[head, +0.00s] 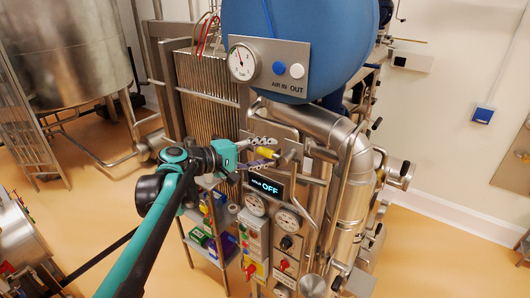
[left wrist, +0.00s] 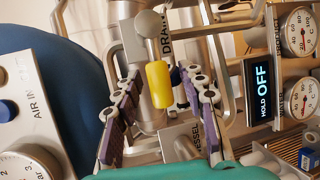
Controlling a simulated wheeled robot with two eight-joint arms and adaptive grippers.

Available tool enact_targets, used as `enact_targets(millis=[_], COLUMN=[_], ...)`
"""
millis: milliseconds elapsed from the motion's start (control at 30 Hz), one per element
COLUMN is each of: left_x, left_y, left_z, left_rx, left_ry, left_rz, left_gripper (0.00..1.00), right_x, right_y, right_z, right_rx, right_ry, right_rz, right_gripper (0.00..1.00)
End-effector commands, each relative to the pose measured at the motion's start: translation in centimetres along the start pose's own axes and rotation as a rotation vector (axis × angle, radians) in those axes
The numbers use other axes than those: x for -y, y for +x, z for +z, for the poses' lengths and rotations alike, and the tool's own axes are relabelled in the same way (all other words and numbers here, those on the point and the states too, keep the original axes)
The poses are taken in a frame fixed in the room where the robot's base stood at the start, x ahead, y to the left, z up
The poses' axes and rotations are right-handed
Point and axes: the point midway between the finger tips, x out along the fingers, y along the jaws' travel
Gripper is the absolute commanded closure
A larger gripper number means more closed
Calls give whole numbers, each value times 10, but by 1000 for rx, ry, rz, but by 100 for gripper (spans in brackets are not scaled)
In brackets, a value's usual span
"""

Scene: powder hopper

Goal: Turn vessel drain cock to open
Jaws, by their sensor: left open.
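The vessel drain cock has a yellow handle (head: 266,153), which sticks out from a steel plate below the blue vessel (head: 290,40). In the left wrist view the yellow handle (left wrist: 158,84) hangs from a steel ball-shaped end, beside a plate with partly covered "DRAIN" and "VESSEL" lettering. My left gripper (head: 262,152) is at the handle. In the left wrist view its two purple-padded fingers (left wrist: 163,82) are spread on either side of the handle, with gaps visible. Whether either finger touches it I cannot tell. My right gripper is not in view.
A display reading "HOLD OFF" (head: 265,186) sits just below the gripper, with gauges (head: 287,221) and red knobs under it. A gauge panel (head: 270,68) is above. Steel pipes (head: 345,150) stand close on the right. Open floor lies at the far right.

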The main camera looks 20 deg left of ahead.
Motion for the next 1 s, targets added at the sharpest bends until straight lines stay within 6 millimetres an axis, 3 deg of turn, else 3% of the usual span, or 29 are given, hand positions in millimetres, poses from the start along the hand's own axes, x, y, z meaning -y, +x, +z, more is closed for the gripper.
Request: enact_targets(millis=[67, 200, 633, 1000], left_x=[0, 0, -3, -20], left_y=[0, 0, -1, -4], left_z=[0, 0, 1, 6], left_rx=[0, 0, -9, -63], left_ry=[0, 0, 35, 261], left_rz=[0, 0, -16, -110], left_gripper=[62, 99, 100, 100], right_x=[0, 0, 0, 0], right_y=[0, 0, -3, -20], right_z=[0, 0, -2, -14], right_rx=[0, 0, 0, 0], right_ry=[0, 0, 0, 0], right_rz=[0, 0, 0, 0], right_gripper=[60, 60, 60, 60])
